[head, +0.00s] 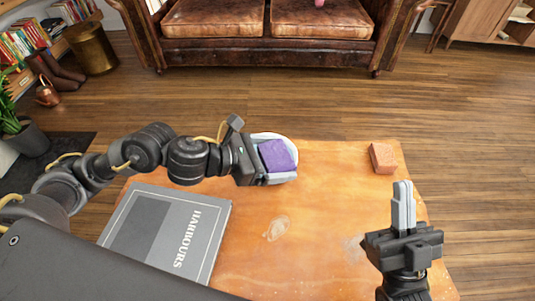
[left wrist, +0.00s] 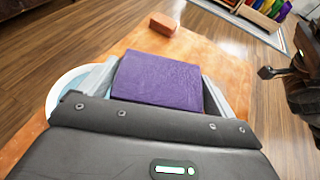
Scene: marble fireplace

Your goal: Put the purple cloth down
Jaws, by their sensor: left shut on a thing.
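The purple cloth (head: 277,155) is a folded block in the fingers of my left gripper (head: 281,157), at the far edge of the wooden table (head: 315,225). In the left wrist view the purple cloth (left wrist: 158,80) fills the space between the two grey fingers, which press on its sides. A white round dish (head: 288,141) lies partly hidden behind and under my left gripper. I cannot tell whether the cloth touches anything below it. My right gripper (head: 403,207) stands at the table's right side, its fingers close together and holding nothing.
A reddish brick-like block (head: 382,158) sits at the table's far right corner. A grey book marked HARBOURS (head: 170,232) lies on the left of the table. The table's middle is bare. A brown leather sofa (head: 265,50) stands beyond, across the wood floor.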

